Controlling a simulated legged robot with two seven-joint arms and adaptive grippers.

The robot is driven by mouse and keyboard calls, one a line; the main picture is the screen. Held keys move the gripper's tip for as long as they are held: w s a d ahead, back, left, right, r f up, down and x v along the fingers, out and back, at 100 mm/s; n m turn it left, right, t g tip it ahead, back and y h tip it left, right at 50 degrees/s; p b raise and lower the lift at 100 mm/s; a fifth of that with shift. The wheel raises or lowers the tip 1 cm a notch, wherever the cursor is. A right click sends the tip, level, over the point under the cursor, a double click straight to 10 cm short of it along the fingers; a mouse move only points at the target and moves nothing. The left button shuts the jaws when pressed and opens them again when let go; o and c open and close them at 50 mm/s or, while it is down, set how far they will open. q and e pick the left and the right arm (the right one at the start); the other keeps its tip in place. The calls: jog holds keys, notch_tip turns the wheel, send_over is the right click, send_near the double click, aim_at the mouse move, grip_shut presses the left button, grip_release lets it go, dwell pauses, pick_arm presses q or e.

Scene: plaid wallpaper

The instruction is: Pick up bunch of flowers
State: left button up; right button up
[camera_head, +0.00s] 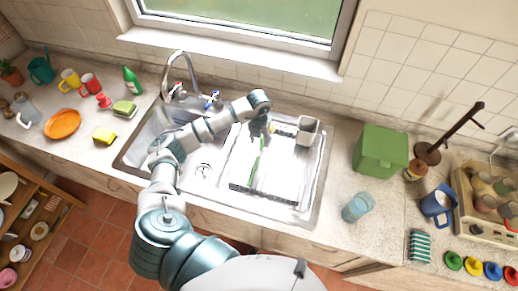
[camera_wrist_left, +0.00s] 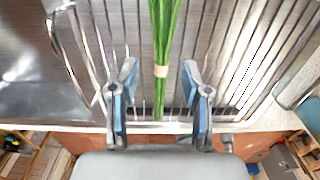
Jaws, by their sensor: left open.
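The bunch of flowers shows as long green stems (camera_head: 254,163) lying in the dish rack in the right part of the sink. In the left wrist view the stems (camera_wrist_left: 163,35) run up the picture, tied with a pale band. The blossoms are not clearly visible. My left gripper (camera_head: 265,127) is above the far end of the rack. In its wrist view the left gripper (camera_wrist_left: 160,78) is open, with one finger on each side of the banded stems. A gap shows between each finger and the stems. My right gripper is not in view.
The metal sink (camera_head: 137,154) has a tall faucet (camera_head: 179,66) behind it. A white cup (camera_head: 307,130) stands at the rack's far right corner. A green box (camera_head: 380,150) and a blue glass (camera_head: 357,207) stand on the counter to the right.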

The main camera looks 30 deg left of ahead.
aim_at(261, 149)
pick_arm(q)
jog(key=shift+d+f, duration=0.15)
jog(key=shift+f, duration=0.1)
jog(key=shift+s+d+f, duration=0.1)
jog(key=shift+s+f, duration=0.05)
jog(key=shift+f, duration=0.15)
jog(key=f, duration=0.1)
jog(key=f+p, duration=0.1)
jog(key=f, duration=0.1)
jog(key=shift+s+d+f+p, duration=0.15)
jog(key=shift+d+f+p, duration=0.05)
jog(key=shift+f+p, duration=0.1)
jog(key=shift+f, duration=0.45)
jog(key=shift+a, duration=0.25)
jog(key=shift+c, duration=0.5)
jog(key=shift+a, duration=0.1)
jog(key=c, duration=0.8)
jog(key=shift+d, duration=0.2)
grip_shut()
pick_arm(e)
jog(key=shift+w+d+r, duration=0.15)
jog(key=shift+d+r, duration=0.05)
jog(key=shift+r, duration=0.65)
